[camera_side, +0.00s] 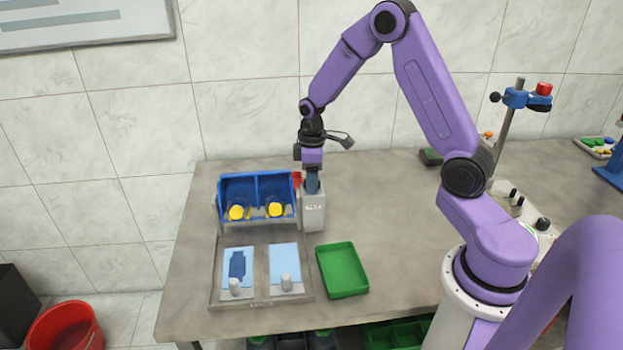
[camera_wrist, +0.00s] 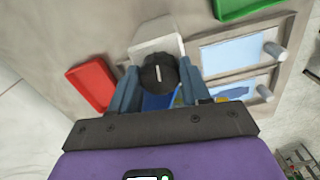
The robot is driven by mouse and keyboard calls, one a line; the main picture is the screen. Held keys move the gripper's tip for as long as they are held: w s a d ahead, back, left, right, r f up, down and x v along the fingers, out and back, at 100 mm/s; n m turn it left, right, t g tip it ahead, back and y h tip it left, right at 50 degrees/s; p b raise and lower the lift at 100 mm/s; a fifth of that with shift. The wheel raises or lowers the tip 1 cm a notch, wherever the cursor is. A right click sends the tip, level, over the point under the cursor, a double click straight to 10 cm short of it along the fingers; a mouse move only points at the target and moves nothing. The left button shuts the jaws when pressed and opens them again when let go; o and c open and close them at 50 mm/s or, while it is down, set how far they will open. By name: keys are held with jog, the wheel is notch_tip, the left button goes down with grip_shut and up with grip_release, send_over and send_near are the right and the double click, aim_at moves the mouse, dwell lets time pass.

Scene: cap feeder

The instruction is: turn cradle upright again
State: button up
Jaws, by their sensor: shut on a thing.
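The cradle (camera_side: 256,185) is a blue bin with two compartments. It leans over toward the front, its open side facing the side camera. A yellow round piece shows at the low front of each compartment, the left one (camera_side: 237,212) and the right one (camera_side: 275,209). A grey block (camera_side: 313,215) stands at the cradle's right end. My gripper (camera_side: 312,186) points down over this block. In the wrist view its fingers (camera_wrist: 158,84) are shut on a black round knob (camera_wrist: 158,72) with a white line. The fingers hide the knob in the side view.
In front of the cradle lies a grey tray (camera_side: 262,301) with two light blue panels and two pegs. A green tray (camera_side: 343,268) sits to its right. A red tray (camera_wrist: 90,84) lies close to my gripper.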

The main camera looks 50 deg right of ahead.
jog(key=n, duration=0.6)
jog(key=shift+n, duration=0.3)
jog(key=o, duration=1)
jog(key=shift+c, duration=0.2)
